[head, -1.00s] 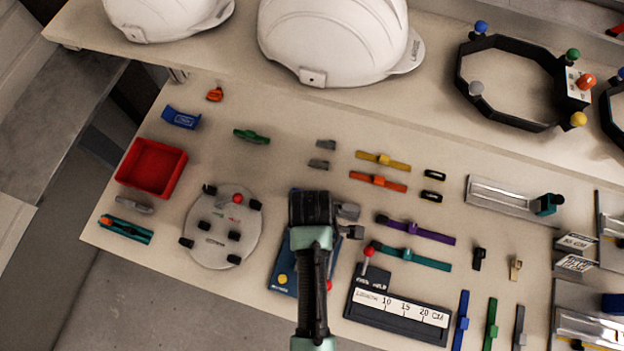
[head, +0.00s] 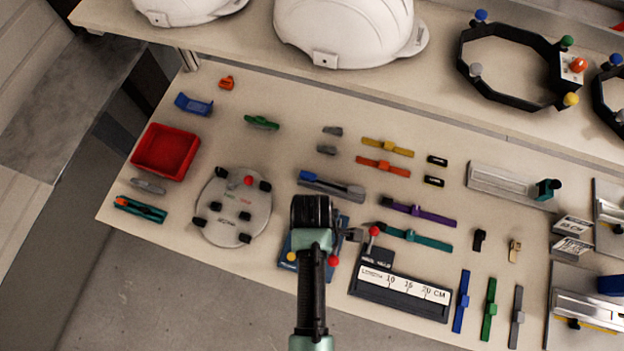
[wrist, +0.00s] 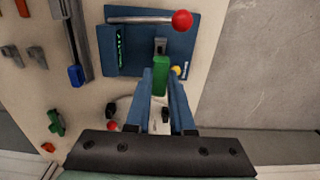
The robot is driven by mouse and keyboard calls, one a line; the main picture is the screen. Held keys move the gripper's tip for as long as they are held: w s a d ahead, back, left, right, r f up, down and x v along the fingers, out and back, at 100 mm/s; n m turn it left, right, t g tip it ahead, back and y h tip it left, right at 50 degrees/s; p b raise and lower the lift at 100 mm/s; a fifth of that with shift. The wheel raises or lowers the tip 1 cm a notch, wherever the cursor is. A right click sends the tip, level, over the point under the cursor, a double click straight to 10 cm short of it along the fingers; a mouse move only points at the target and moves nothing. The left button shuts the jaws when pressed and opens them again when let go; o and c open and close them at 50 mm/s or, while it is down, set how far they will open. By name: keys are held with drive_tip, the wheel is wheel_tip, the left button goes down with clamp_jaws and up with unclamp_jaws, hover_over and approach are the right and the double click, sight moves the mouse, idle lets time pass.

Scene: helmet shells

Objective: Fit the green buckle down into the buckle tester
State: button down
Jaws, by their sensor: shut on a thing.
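The green buckle (wrist: 160,80) is held upright between the two blue fingers of my gripper (wrist: 162,86) in the wrist view. The buckle tester is a blue plate (wrist: 183,50) with a metal bar, a red ball and a yellow knob. A grey slotted piece (wrist: 160,46) on it lies just beyond the buckle's far end; I cannot tell whether they touch. In the head view the tester (head: 296,243) is mostly behind my arm, and my fingers and the buckle are hidden there.
A round grey plate (head: 233,215) with black blocks stands left of the tester. A black gauge (head: 400,292) with a red-knobbed post stands close on its right. A blue and grey clasp (head: 330,187) lies behind. A red tray (head: 165,151) is farther left.

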drive_tip(key=shift+f+b, duration=1.9)
drive_tip(key=shift+f, duration=1)
drive_tip(key=shift+r+p, duration=0.1)
drive_tip(key=shift+p, duration=0.6)
drive_tip(key=shift+f+b, duration=1.1)
drive_tip(key=shift+f, duration=0.5)
drive_tip(key=c, duration=0.7)
unclamp_jaws()
wheel_tip(320, 180, up, 13)
drive_tip(key=shift+f+b, duration=0.1)
drive_tip(key=shift+b, duration=0.25)
